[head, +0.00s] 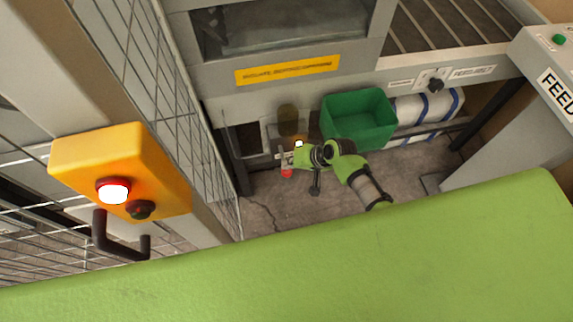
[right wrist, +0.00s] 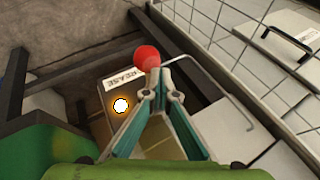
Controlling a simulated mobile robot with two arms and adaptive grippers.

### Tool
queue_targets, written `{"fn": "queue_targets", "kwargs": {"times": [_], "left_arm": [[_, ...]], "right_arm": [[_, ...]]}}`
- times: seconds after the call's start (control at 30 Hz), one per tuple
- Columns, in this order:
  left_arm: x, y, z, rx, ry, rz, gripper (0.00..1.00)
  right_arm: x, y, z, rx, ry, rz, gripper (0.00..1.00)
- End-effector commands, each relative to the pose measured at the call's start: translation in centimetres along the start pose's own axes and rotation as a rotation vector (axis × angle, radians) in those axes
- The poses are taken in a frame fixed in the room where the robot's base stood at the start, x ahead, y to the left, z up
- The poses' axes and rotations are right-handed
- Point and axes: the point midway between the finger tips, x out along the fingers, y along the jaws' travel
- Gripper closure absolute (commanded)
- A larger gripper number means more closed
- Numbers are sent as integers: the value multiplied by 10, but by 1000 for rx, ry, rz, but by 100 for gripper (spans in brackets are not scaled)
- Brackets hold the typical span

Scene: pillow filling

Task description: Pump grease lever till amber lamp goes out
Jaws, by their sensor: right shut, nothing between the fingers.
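The grease unit, with a dark cylinder (head: 288,118), stands low beside the machine. The right wrist view shows its label reading "REASE" (right wrist: 125,79), the first letter hidden. The amber lamp (right wrist: 121,105) glows brightly; it also shows in the head view (head: 299,144). The lever's red ball knob (right wrist: 147,58) is just ahead of my right fingertips, with a thin bent grey rod (right wrist: 222,92) running to the right. My right gripper (right wrist: 157,82) is shut and empty, its tips at the knob's near side; contact is unclear. It shows small in the head view (head: 286,159). My left gripper is out of view.
Wire fencing (head: 165,95) runs on the left, with a yellow control box (head: 120,170) with a lit red button. Open floor (head: 275,210) lies below.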

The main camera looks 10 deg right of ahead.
Motion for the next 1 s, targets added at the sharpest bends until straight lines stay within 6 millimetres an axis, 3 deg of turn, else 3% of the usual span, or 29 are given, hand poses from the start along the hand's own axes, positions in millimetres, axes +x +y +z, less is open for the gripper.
{"fn": "queue_targets", "kwargs": {"times": [1.0], "left_arm": [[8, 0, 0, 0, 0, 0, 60]], "right_arm": [[9, 7, 8, 0, -3, 1, 100]]}}
